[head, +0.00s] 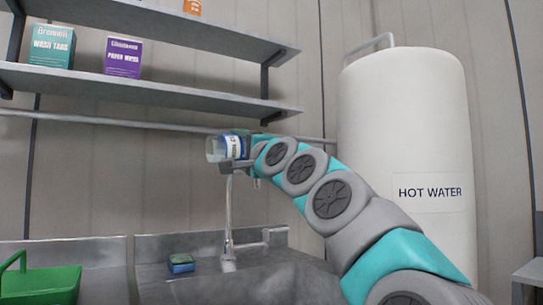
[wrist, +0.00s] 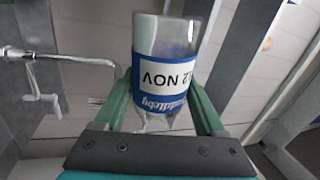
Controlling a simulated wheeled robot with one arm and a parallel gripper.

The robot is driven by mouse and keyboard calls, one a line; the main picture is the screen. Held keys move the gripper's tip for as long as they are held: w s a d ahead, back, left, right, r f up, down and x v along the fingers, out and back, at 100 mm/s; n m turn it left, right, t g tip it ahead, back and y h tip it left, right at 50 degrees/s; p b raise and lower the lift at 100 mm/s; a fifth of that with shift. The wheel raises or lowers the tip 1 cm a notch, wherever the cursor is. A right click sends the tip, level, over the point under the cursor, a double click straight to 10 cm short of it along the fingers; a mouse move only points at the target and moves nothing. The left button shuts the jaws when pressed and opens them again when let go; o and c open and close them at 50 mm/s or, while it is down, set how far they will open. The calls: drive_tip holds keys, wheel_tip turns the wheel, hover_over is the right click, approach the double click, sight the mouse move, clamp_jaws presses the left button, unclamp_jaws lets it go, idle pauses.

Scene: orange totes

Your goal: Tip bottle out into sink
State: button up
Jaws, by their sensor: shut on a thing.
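A clear bottle (head: 214,149) with a blue and white label is held high above the sink (head: 280,278). In the head view it lies roughly on its side, its clear end pointing left. The bottle also fills the middle of the wrist view (wrist: 165,38), where its label text "12 NOV" reads upside down. My gripper (head: 240,152) is shut on the bottle, with a green finger on each side of it in the wrist view (wrist: 164,98). I cannot tell whether liquid is inside or leaving it.
A tap (head: 229,225) rises from the sink below the bottle. A blue sponge (head: 181,263) and a green caddy (head: 40,285) are at lower left. Shelves (head: 150,92) with boxes hang behind, and a white hot water tank (head: 405,110) stands at right.

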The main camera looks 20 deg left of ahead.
drive_tip(key=shift+r+m+p, duration=0.25)
drive_tip(key=shift+m+p, duration=0.25)
drive_tip(key=shift+p, duration=0.4)
drive_tip(key=shift+w+r+m+t+h+p, duration=0.1)
drive_tip(key=shift+r+m+t+h+p, duration=0.3)
drive_tip(key=shift+p, duration=0.65)
drive_tip(key=shift+d+r+m+p, duration=0.1)
drive_tip(key=shift+r+m+p, duration=0.05)
drive_tip(key=shift+m+p, duration=0.3)
drive_tip(key=shift+w+m+p, duration=0.1)
drive_tip(key=shift+m+p, duration=0.35)
drive_tip(key=shift+p, duration=0.35)
drive_tip(key=shift+r+m, duration=0.2)
drive_tip(key=shift+m, duration=0.2)
drive_tip(key=shift+r+m+t+h, duration=0.4)
drive_tip(key=shift+m, duration=0.5)
drive_tip(key=shift+p, duration=0.3)
